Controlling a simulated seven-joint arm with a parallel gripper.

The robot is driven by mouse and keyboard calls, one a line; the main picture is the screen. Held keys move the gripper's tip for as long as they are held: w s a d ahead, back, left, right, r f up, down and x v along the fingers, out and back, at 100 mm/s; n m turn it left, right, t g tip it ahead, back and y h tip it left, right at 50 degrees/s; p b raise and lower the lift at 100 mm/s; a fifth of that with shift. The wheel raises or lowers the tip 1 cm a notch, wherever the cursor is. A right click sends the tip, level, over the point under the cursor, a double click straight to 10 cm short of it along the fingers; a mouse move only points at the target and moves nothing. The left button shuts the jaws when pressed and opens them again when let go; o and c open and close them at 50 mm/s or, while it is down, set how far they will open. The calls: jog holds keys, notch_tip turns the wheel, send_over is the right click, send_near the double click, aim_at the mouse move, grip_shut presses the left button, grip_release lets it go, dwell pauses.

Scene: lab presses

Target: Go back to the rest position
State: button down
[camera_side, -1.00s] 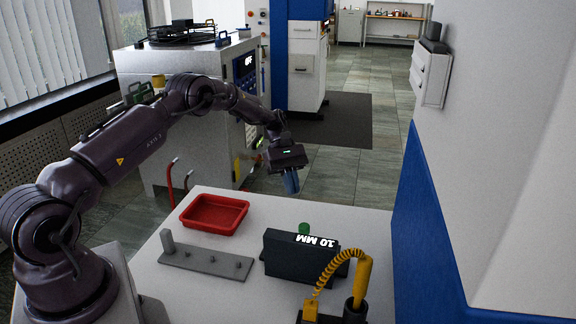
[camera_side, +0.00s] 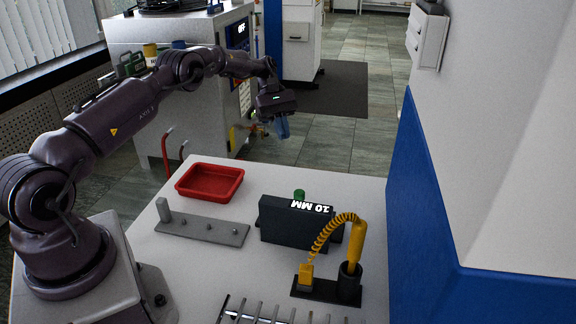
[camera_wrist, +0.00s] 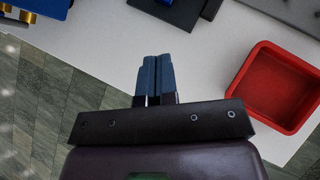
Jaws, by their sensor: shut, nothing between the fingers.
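My gripper (camera_side: 282,127) is in the air beyond the far edge of the white table in the side view. It points downward and holds nothing. In the wrist view its two blue fingers (camera_wrist: 157,80) are together, over the edge of the table.
The white table (camera_side: 190,265) bears a red tray (camera_side: 210,182), a grey pegged bar (camera_side: 203,229), a dark block marked 10 MM (camera_side: 285,222), a green knob (camera_side: 299,194) and a yellow coiled-cord tool (camera_side: 353,245). A metal rack (camera_side: 265,318) shows at the front. A blue-and-white wall (camera_side: 425,200) stands at right.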

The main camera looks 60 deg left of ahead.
jog(key=s+d+r+m+t+y, duration=0.2)
jog(key=s+d+r+m, duration=0.3)
jog(key=s, duration=0.4)
jog(key=s+d+r+m+t+y, duration=0.2)
jog(key=s+d+r+m, duration=0.3)
jog(key=s, duration=0.5)
jog(key=s+d+r+m+t+y, duration=0.3)
jog(key=s+d+r+m+y, duration=0.1)
jog(key=s+d+r, duration=0.4)
notch_tip(320, 180, up, 2)
jog(key=shift+s+d+r+m+y, duration=0.15)
jog(key=shift+s+d+m+y, duration=0.25)
jog(key=shift+s, duration=0.45)
jog(key=shift+a, duration=0.1)
